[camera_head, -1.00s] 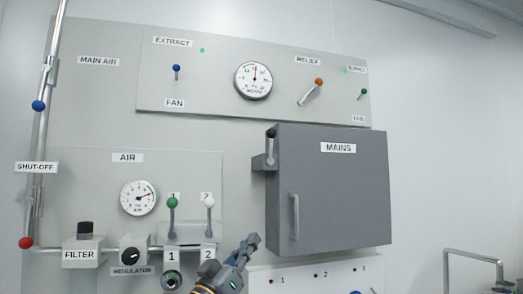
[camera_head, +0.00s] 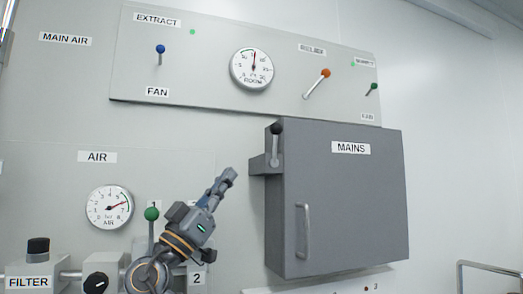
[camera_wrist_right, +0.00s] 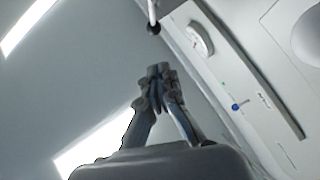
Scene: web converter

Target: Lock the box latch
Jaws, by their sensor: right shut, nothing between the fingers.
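The grey MAINS box (camera_head: 345,205) hangs on the wall with its door closed and a vertical handle (camera_head: 303,231) on it. Its latch is a short grey lever with a black knob (camera_head: 276,128), standing upright on a bracket (camera_head: 262,165) at the box's upper left edge. My right gripper (camera_head: 227,176) is left of the latch and a little below the knob, shut and empty, apart from it in the picture. The shut fingers also show in the right wrist view (camera_wrist_right: 158,72). A dark knob on a pale rod (camera_wrist_right: 153,27) lies beyond the fingertips there, probably the latch's. My left gripper is out of view.
Above is a panel with a blue-knobbed fan lever (camera_head: 160,49), a round gauge (camera_head: 251,69) and an orange-knobbed lever (camera_head: 325,73). A green-knobbed lever (camera_head: 151,214) stands beside my right arm.

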